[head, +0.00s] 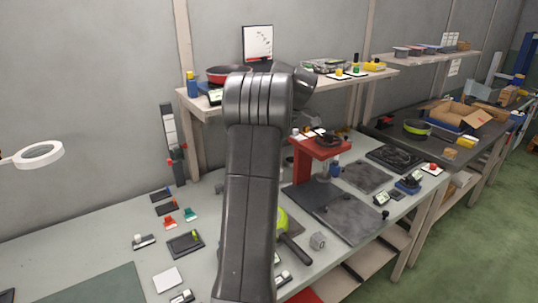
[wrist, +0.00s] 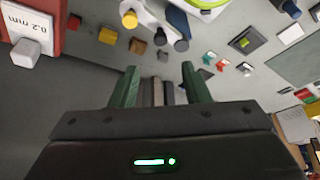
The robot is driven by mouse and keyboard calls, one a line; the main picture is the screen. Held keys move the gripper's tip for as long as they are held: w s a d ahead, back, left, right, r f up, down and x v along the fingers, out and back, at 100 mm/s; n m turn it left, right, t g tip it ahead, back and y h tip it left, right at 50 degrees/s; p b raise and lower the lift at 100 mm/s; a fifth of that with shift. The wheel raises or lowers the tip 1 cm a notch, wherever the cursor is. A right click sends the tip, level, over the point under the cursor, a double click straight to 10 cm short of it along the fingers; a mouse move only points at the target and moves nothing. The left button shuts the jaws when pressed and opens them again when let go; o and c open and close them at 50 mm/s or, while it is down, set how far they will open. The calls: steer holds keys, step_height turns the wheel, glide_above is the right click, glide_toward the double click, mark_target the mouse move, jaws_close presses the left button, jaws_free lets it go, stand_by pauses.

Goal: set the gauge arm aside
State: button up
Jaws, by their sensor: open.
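I cannot tell for certain which part is the gauge arm. A red stand (head: 318,147) with dark fittings on top rises from the bench in the head view, right of my arm. A red block with a white "0.2 mm" label (wrist: 30,25) is at the left edge of the wrist view, with a pale knob (wrist: 26,53) by it. My gripper (wrist: 160,84) shows in the wrist view with its two green fingers apart. Narrow grey bars (wrist: 158,92) show between the fingers; I cannot tell whether they lie in the gap or beyond it. My arm hides the gripper in the head view.
A green pan (head: 283,222) is partly hidden behind my arm, near a grey cube (head: 318,241). Dark plates (head: 350,213) lie to the right. Small red and teal clips (head: 190,214) and a dark tray (head: 185,244) are on the left. A shelf (head: 350,78) runs behind.

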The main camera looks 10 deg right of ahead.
steer(key=shift+v, duration=1.45)
steer(key=shift+a+f, duration=0.1)
steer(key=p+x, duration=0.1)
steer(key=x, duration=1.2)
steer(key=shift+f, duration=0.35)
